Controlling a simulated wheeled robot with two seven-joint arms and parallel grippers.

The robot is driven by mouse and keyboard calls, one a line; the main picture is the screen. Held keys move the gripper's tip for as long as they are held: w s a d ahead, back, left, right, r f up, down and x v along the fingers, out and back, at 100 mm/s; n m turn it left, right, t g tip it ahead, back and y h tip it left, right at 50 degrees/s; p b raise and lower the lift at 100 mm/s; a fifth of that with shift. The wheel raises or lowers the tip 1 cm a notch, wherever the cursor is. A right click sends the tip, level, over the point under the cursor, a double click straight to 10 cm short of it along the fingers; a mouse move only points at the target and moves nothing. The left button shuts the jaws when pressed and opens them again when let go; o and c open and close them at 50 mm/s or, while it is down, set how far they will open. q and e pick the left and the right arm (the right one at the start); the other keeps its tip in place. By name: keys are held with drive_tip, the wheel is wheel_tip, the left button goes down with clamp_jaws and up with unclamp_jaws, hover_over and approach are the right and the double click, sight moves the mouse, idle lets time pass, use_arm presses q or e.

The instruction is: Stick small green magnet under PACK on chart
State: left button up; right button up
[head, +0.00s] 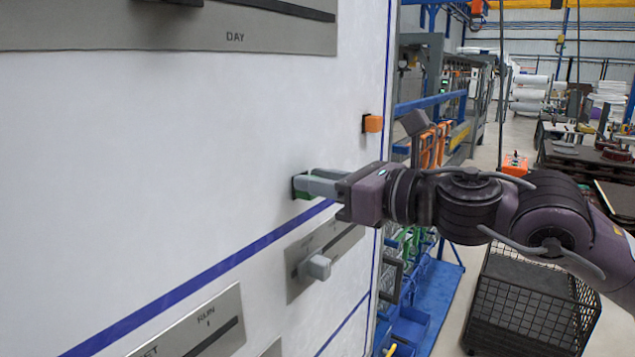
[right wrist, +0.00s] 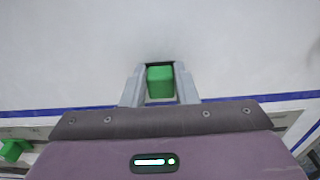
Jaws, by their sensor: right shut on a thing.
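The chart is a large white board (head: 180,130) with blue lines, filling the left of the head view. My right gripper (head: 312,186) reaches in from the right, its fingers at the board face just above a blue line. It is shut on the small green magnet (right wrist: 160,82), which sits between the fingertips in the right wrist view. In the head view only a dark green edge of the magnet (head: 299,193) shows, at or very near the board; I cannot tell if it touches. No PACK label is readable. My left gripper is not in view.
A small orange block (head: 372,123) is on the board at upper right. Below the blue line, a grey slotted plate (head: 340,246) carries a protruding knob (head: 318,266). A plate marked RUN (head: 215,335) is lower left. A wire cage cart (head: 525,310) stands right.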

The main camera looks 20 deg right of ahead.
drive_tip(key=b+v, duration=0.5)
drive_tip(key=v, duration=0.1)
drive_tip(key=shift+s+d, duration=0.15)
drive_tip(key=shift+s, duration=0.15)
idle(0.8)
drive_tip(key=shift+f, duration=0.1)
idle(0.4)
